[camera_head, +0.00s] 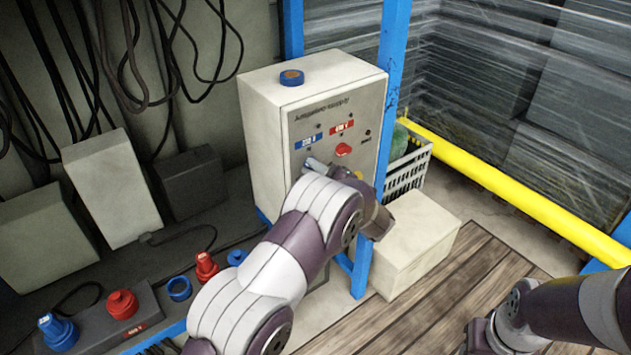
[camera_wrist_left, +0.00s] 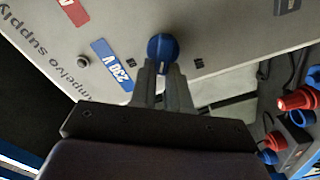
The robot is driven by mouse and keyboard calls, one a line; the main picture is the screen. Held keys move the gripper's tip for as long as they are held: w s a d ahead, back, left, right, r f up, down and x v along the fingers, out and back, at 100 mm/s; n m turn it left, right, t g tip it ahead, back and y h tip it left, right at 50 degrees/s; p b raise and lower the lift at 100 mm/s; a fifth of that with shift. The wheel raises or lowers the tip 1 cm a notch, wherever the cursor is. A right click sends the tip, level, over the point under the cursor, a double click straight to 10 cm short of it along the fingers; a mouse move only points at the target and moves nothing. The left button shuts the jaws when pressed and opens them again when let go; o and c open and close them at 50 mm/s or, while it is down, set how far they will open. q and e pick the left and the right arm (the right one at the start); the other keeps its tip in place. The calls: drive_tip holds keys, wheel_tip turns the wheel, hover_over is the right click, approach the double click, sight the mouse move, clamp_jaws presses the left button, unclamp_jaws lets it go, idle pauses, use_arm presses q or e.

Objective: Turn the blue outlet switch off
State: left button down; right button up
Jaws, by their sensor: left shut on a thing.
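The white supply box (camera_head: 268,150) has a grey front panel with a blue label (camera_head: 308,141) and a red label (camera_head: 342,127). In the left wrist view the round blue outlet switch (camera_wrist_left: 163,47) sits on the panel beside the blue 230 V label (camera_wrist_left: 112,65). My left gripper (camera_wrist_left: 164,68) is shut on the blue switch, with its fingertips at the knob's near edge. In the head view my left gripper (camera_head: 318,167) is at the panel's lower left, and the arm largely hides the switch. A red knob (camera_head: 343,150) is to its right.
A blue tape roll (camera_head: 291,77) lies on top of the box. Blue posts (camera_head: 392,45) stand beside it. A pale carton (camera_head: 415,240) and a white crate (camera_head: 408,168) are at right. Red and blue plugs (camera_head: 122,303) are at lower left.

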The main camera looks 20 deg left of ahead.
use_arm(q)
drive_tip(key=shift+s+a+f+n+b, duration=0.1)
drive_tip(key=shift+f+n+b, duration=0.1)
drive_tip(key=shift+n+b, duration=1.2)
drive_tip(key=shift+d+f+n+b, duration=0.15)
drive_tip(key=shift+n+b, duration=0.8)
drive_tip(key=shift+b, duration=0.95)
drive_tip(key=shift+s+a+f+n+b, duration=0.15)
drive_tip(key=shift+f+n+b, duration=0.1)
drive_tip(key=shift+n+b, duration=1.15)
drive_tip(key=shift+w+m+b, duration=0.1)
drive_tip(key=shift+m+b, duration=0.15)
drive_tip(key=shift+b, duration=0.05)
drive_tip(key=c, duration=1.1)
unclamp_jaws()
drive_tip(key=v, duration=1.2)
drive_tip(key=shift+s+d, duration=0.25)
